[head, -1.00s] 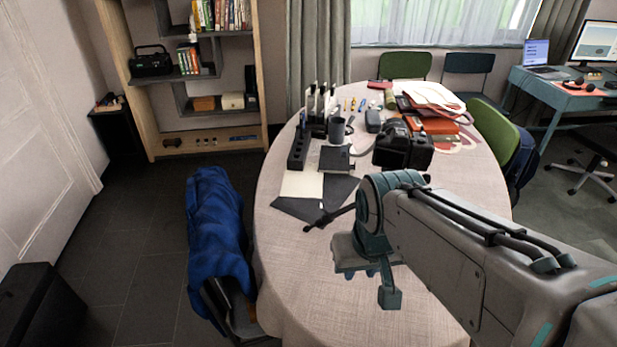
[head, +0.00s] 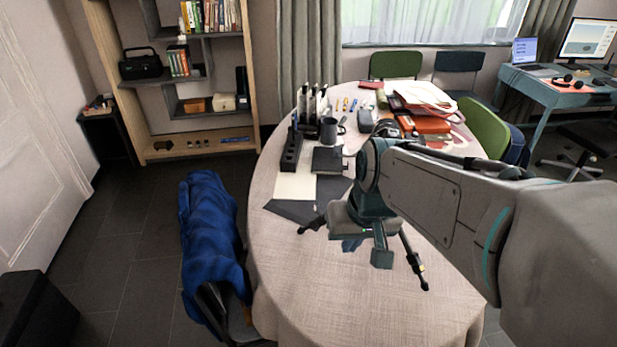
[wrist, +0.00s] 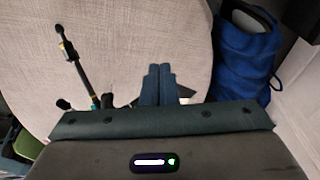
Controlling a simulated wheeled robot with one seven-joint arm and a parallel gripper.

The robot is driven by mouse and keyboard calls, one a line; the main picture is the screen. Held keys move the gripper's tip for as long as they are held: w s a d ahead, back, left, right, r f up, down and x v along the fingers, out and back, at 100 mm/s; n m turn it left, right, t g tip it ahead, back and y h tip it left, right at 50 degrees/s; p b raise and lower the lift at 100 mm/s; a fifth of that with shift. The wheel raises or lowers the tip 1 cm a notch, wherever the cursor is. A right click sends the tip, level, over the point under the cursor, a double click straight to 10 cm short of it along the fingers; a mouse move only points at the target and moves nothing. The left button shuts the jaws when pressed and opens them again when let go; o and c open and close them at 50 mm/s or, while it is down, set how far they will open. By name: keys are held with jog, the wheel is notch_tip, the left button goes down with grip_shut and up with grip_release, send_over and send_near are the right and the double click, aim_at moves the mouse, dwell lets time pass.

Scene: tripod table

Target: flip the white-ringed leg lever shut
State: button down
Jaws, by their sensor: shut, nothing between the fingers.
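A black mini tripod is on the pale table, mostly hidden behind my arm in the head view. One tripod leg (head: 414,259) sticks out right of my gripper, with small pale and yellowish bands near its lower end; another leg end (head: 312,226) shows at left. In the wrist view a leg (wrist: 82,72) runs up left of my fingers, apart from them. The white-ringed lever cannot be made out clearly, nor whether it is open. My gripper (wrist: 158,68) is shut and empty, with its blue fingers over the cloth; it also shows in the head view (head: 352,245).
The table (head: 300,285) is bare at the front. A dark notebook (head: 328,160), mug (head: 329,130) and black stand (head: 291,150) are at the back left. Red folders and papers (head: 425,105) lie at the back right. A blue jacket (head: 210,230) hangs on a chair at left.

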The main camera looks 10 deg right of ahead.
jog(key=w+d+r+t+y, duration=0.1)
jog(key=w+d, duration=0.2)
jog(key=w, duration=0.6)
jog(key=w+d+r+m+y+p, duration=0.1)
jog(key=w+d, duration=0.2)
jog(key=w, duration=0.7)
jog(key=shift+w+d+r+t, duration=0.2)
jog(key=shift+w+d+t, duration=0.05)
jog(key=shift+d+t, duration=0.15)
jog(key=shift+a+f, duration=0.1)
jog(key=p, duration=0.1)
send_near(317, 211)
jog(key=x, duration=0.2)
jog(key=w+x, duration=0.1)
jog(key=x, duration=0.2)
jog(key=shift+w, duration=0.1)
jog(key=shift+p, duration=0.5)
